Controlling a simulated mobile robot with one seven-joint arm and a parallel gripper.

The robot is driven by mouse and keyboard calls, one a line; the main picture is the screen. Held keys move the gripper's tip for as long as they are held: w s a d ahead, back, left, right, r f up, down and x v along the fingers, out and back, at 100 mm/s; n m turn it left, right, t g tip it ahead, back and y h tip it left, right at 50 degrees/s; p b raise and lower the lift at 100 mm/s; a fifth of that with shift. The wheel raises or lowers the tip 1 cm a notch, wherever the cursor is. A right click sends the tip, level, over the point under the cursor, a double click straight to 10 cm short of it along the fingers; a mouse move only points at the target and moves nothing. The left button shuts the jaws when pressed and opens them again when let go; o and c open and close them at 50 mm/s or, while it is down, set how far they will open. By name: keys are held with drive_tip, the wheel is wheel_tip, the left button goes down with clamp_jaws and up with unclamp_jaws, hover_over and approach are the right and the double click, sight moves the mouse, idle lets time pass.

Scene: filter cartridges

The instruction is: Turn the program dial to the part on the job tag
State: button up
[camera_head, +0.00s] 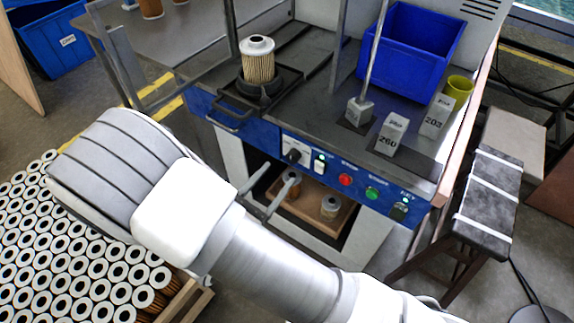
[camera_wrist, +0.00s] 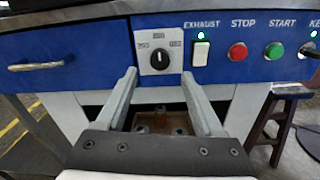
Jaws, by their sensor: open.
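The program dial is a black knob on a white plate (camera_wrist: 159,61) on the blue front panel. Its knob appears to stand upright, and small numbers are printed left, above and right of it, too blurred to read surely. The dial also shows in the head view (camera_head: 292,155). My gripper (camera_wrist: 160,75) is open and empty, its fingertips pointing at the panel just below and either side of the dial, apparently not touching it. In the head view my gripper (camera_head: 281,174) reaches toward the dial from below. I cannot make out a job tag.
Right of the dial are an exhaust switch (camera_wrist: 201,53), red stop button (camera_wrist: 238,52) and green start button (camera_wrist: 274,51). On the bench are a filter cartridge (camera_head: 257,60), blocks marked 260 (camera_head: 389,137) and 203 (camera_head: 437,117), and a blue bin (camera_head: 408,55). A drawer handle (camera_wrist: 36,66) protrudes left.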

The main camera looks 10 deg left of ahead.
sight(291, 160)
drive_tip(key=shift+b+x, duration=0.35)
drive_tip(key=shift+x, duration=2.3)
clamp_jaws()
